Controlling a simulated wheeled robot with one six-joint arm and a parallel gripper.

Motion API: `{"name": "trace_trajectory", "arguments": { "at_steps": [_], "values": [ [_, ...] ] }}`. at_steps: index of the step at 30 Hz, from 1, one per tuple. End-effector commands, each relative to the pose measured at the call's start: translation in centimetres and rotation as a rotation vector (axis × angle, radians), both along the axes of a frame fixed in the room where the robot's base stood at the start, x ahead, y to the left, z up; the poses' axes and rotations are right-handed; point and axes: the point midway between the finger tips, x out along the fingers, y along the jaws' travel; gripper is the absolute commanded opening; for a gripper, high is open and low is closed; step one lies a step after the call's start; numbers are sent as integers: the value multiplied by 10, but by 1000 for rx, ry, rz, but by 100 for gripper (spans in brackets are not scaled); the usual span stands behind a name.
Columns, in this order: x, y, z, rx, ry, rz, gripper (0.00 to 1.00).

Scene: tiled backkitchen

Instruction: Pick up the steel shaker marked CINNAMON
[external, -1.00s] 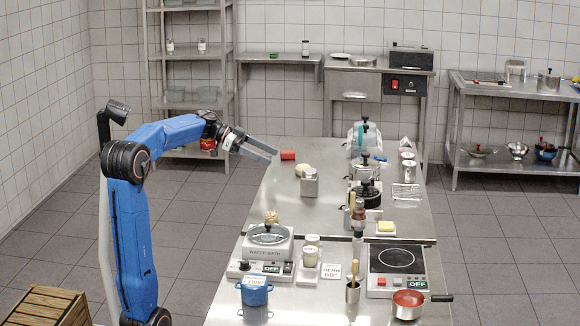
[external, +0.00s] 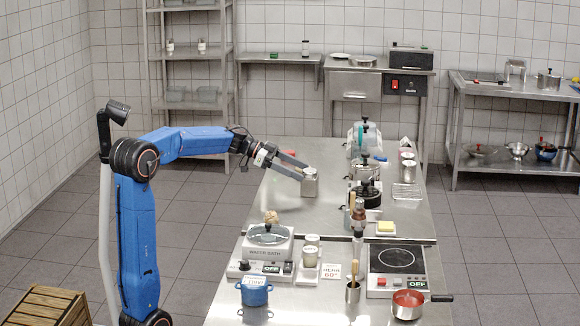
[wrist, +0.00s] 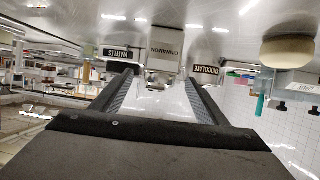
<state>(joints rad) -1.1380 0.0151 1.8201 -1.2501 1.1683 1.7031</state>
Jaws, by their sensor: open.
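The steel shaker (external: 310,186) stands upright on the steel table, a boxy can with a lid. In the wrist view, which is upside down, the shaker (wrist: 166,44) shows its CINNAMON label between my fingertips. My gripper (external: 304,172) is open at the shaker's upper left, tilted down. In the wrist view my gripper (wrist: 160,82) has its two fingers apart, with the shaker just beyond or between the tips; I cannot tell whether they touch it.
A round cream-coloured thing (wrist: 288,52) is at the right there. A black-lidded pot (external: 368,194) stands right of the shaker. The table in front of it is clear.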

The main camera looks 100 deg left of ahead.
Motion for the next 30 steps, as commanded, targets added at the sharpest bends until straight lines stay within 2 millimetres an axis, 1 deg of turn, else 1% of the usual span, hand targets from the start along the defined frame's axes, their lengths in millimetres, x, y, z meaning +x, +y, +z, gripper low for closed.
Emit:
{"name": "trace_trajectory", "arguments": {
  "at_steps": [5, 9, 12, 15, 20, 21, 23, 24, 26, 30],
  "values": [
    [14, -2, -9, -2, 1, -2, 67],
    [32, -3, -18, -2, 1, -3, 67],
    [42, -4, -21, -1, 1, -2, 67],
    [45, -4, -23, 0, 1, -1, 67],
    [45, -4, -23, 0, 0, 0, 67],
    [45, -4, -23, 0, 0, 0, 58],
    [45, -4, -23, -1, 1, 0, 43],
    [45, -4, -23, 0, 1, 0, 34],
    [45, -4, -23, 0, 1, 0, 19],
    [45, -4, -22, 0, 0, 0, 19]
  ]
}}
